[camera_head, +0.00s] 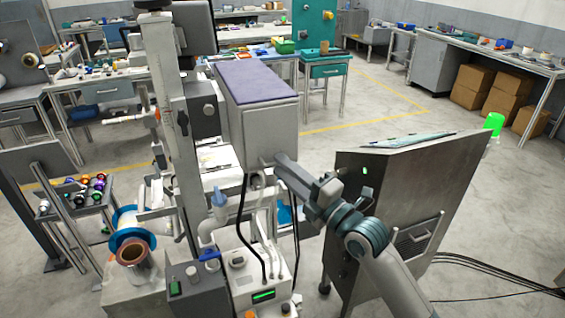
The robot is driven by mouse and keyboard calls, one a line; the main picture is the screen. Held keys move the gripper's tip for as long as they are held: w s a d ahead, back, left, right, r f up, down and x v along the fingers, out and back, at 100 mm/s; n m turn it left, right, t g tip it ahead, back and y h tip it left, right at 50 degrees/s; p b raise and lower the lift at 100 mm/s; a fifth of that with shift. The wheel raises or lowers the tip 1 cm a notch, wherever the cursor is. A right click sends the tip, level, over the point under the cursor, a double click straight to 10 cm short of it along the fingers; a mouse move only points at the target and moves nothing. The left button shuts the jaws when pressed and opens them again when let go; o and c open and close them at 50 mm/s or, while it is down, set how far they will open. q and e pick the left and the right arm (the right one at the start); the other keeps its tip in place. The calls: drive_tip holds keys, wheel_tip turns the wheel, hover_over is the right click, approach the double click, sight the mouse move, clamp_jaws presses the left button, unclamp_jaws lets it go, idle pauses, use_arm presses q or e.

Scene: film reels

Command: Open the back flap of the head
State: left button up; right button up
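The head appears to be the grey box (270,135) with a purple-grey top (258,82), mounted beside a tall metal column in the middle of the view. I cannot tell which of its faces is the back flap, and no open gap shows on the faces in view. My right arm comes in from the lower right. My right gripper (273,161) is at the lower front part of the box, close against it or touching. Its fingers are too small and partly hidden to show whether they are open or shut. My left gripper is not in view.
A machine base with a green display (263,296) and cables stands below the box. A slanted metal cabinet (380,210) stands close to the right of my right arm. A blue-flanged spool (132,243) is at the lower left. Open floor lies behind the cabinet.

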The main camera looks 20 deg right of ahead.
drive_tip(key=shift+w+a+r, duration=0.1)
drive_tip(key=shift+w+a, duration=0.1)
drive_tip(key=shift+w, duration=0.25)
clamp_jaws()
idle(1.2)
